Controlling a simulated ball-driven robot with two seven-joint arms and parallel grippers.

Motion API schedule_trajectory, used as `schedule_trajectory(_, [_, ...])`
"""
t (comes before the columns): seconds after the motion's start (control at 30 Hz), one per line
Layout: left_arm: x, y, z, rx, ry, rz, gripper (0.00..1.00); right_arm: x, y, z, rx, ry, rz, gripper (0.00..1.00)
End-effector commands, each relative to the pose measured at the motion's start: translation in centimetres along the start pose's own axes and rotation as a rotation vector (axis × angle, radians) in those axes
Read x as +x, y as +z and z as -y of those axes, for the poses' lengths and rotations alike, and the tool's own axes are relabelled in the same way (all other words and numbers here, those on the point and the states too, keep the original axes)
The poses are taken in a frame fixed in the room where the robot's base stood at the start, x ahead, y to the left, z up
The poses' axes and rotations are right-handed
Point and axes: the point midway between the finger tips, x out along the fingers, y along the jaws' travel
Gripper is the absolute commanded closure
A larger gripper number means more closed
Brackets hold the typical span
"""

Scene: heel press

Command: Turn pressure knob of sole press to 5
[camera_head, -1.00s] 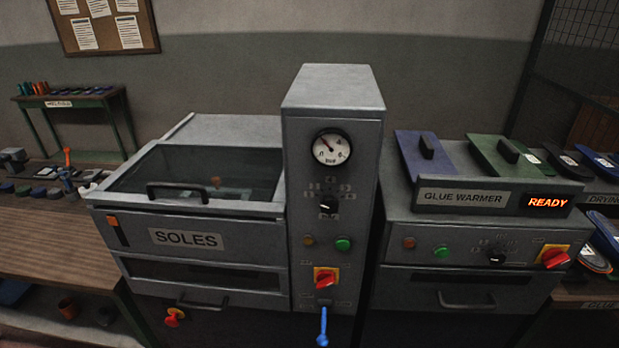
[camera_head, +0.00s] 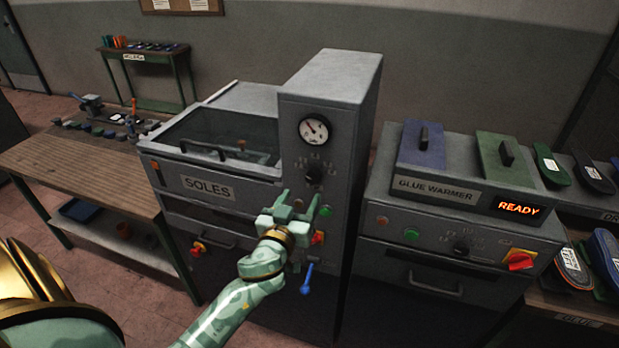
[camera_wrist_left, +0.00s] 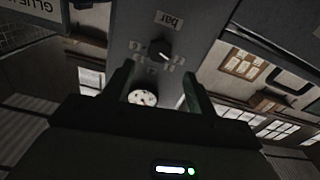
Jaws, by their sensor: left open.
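The sole press is a grey machine with a SOLES label (camera_head: 208,188) and a tall control column (camera_head: 335,100). Its black pressure knob (camera_head: 314,174) sits under a round white gauge (camera_head: 313,130) on the column front. The knob also shows in the left wrist view (camera_wrist_left: 160,50), beyond the fingertips, with the gauge (camera_wrist_left: 143,98) between the fingers. The numbers around the knob are too small to read surely. My left gripper (camera_head: 296,200) is open and empty, in front of the column just below the knob, apart from it. My right gripper is not in view.
A red switch (camera_head: 319,237) and a blue-handled lever (camera_head: 307,279) are on the column below my gripper. The glue warmer (camera_head: 437,190) stands to the right, reading READY. A wooden bench (camera_head: 85,165) is at left. Floor is clear between bench and my arm.

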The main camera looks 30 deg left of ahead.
Motion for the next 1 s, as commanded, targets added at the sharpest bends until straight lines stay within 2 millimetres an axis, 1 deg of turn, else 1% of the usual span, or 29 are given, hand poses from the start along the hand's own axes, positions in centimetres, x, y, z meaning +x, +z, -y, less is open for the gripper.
schedule_trajectory(0.03, [1.3,-0.2,0.0,0.002,0.001,-0.002,0.43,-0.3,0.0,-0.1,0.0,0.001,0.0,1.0])
schedule_trajectory(0.1, [2.9,-0.2,0.0,0.001,0.001,-0.002,0.43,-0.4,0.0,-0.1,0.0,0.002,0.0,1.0])
schedule_trajectory(0.2, [4.8,-0.1,0.0,0.002,0.0,-0.001,0.43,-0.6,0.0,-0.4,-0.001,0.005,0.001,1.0])
schedule_trajectory(0.3, [6.2,0.0,0.0,0.001,0.001,0.001,0.43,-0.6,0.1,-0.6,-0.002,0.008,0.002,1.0])
schedule_trajectory(0.4, [7.0,0.1,0.0,-0.001,0.001,0.001,0.43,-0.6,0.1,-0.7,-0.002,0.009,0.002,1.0])
schedule_trajectory(0.5, [7.3,0.1,0.0,0.0,0.0,0.002,0.43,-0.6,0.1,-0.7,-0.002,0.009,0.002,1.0])
schedule_trajectory(0.73, [7.3,0.1,0.0,0.0,0.0,0.002,0.43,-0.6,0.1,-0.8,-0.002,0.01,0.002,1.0])
schedule_trajectory(0.77, [7.3,0.1,0.0,0.0,0.0,0.002,0.52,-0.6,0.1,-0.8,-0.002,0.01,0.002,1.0])
schedule_trajectory(0.8, [7.3,0.1,0.0,0.0,0.0,0.002,0.63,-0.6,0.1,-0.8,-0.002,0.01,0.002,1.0])
schedule_trajectory(0.9, [7.3,0.1,0.0,-0.001,0.0,0.002,0.88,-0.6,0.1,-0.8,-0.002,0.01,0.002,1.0])
schedule_trajectory(1.0, [7.3,0.1,0.0,0.0,0.0,0.002,0.88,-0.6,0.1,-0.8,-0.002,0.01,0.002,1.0])
